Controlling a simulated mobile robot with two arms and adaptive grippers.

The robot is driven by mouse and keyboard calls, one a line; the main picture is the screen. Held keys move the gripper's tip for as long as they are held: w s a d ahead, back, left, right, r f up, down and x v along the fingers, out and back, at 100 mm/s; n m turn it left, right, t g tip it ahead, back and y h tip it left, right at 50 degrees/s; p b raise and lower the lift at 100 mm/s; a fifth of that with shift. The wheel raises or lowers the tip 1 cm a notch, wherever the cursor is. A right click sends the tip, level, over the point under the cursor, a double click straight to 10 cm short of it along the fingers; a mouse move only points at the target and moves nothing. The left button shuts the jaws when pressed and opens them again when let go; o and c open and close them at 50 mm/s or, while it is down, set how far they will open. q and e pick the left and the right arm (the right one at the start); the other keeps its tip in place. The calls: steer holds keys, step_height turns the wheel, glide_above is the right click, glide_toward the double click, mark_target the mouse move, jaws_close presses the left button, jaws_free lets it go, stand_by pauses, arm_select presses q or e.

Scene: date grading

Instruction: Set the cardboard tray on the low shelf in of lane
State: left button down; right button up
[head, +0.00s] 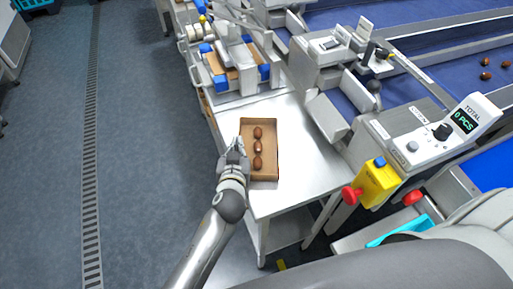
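A shallow brown cardboard tray (270,131) lies on a steel table top, with 3 brown dates (258,148) in a row inside it. My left gripper (236,150) is at the tray's left wall, and its fingers overlap that wall in the picture. Whether the fingers are closed on the wall is too small to tell. A low shelf (287,229) shows under the table, partly hidden by the table top. My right gripper is not in view.
The steel table (312,160) has free room right of the tray. A machine with a counter display (464,121) and a yellow box with a red button (376,184) stand at the right. Blue belts (400,20) run behind. The floor at left is clear.

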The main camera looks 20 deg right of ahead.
arm_select(q)
steer(key=shift+r+p, duration=0.6)
steer(key=shift+r, duration=0.15)
step_height(320, 180, up, 2)
steer(key=shift+r+p, duration=0.1)
steer(key=shift+p, duration=0.85)
steer(key=s+a+r+p, duration=0.6)
steer(key=s+r+p, duration=0.3)
steer(key=s, duration=0.3)
steer(key=shift+s+a+r+p, duration=0.2)
steer(key=shift+a+p, duration=0.1)
steer(key=shift+p, duration=0.2)
steer(key=shift+w, duration=0.1)
